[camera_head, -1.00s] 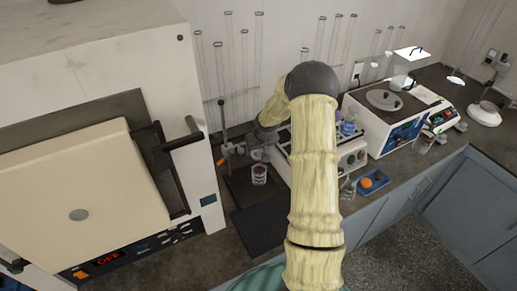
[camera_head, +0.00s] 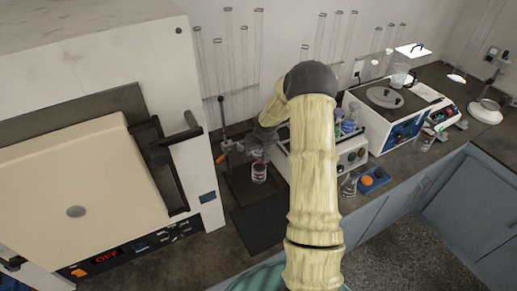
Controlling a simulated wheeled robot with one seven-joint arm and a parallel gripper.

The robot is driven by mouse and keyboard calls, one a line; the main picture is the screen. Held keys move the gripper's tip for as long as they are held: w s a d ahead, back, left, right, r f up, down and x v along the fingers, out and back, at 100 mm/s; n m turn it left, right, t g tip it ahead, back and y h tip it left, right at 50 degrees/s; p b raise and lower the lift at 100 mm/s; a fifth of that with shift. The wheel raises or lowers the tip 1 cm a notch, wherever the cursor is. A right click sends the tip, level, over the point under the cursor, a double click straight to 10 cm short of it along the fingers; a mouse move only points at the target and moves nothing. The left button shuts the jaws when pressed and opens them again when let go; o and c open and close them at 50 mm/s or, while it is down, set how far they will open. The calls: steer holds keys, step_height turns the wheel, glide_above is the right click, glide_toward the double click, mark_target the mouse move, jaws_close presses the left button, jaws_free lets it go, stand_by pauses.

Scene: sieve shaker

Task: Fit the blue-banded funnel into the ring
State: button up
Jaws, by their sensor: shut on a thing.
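My gripper (camera_head: 257,153) is small and partly hidden behind my own arm. It is by the support stand, above a small beaker, and is shut on a pale thing that fits the funnel; no blue band can be made out. The stand's dark upright rod (camera_head: 223,118) rises from a dark base, with an orange-knobbed clamp (camera_head: 220,158) low on it. The ring (camera_head: 239,147) seems to reach right from the clamp towards the gripper; its opening is not clear. I cannot tell whether the funnel touches the ring. The beaker (camera_head: 259,174) with pinkish contents stands below.
A large white oven (camera_head: 208,165) stands close on the left. A dark mat (camera_head: 257,229) lies in front of the stand. To the right are a white instrument (camera_head: 353,157), a blue tray (camera_head: 374,179) with an orange item, and another white machine (camera_head: 399,132). Glass tubes hang on the wall.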

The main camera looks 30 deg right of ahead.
steer(key=shift+f, duration=0.25)
stand_by(0.3)
steer(key=o, duration=1.1)
steer(key=shift+r, duration=0.1)
steer(key=shift+r+p, duration=2.05)
steer(key=shift+r, duration=0.9)
